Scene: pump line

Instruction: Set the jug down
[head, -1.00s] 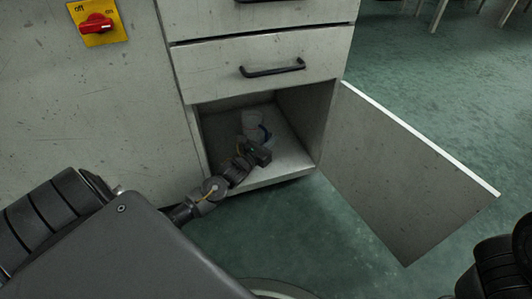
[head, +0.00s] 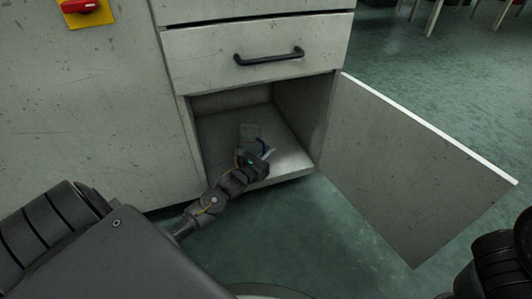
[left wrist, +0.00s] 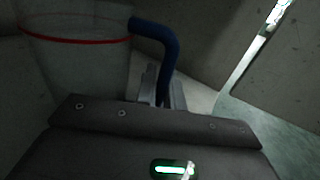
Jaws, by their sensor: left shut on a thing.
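The jug (head: 249,133) is a pale grey, see-through vessel inside the open lower cupboard. In the left wrist view the jug (left wrist: 85,55) stands close at upper left, with a red line round it and a blue handle (left wrist: 163,50). My left gripper (head: 264,155) reaches into the cupboard from the front and is shut on the blue handle. Its fingers (left wrist: 163,92) show around the handle's lower part. The gripper hides the jug's lower part, so I cannot tell whether its base touches the cupboard floor. My right gripper is not in view.
The cupboard floor (head: 288,158) is bare to the right of the jug. The cupboard door (head: 410,165) stands wide open on the right. A closed drawer (head: 225,62) with a black handle is above. A red switch (head: 78,6) is at top left.

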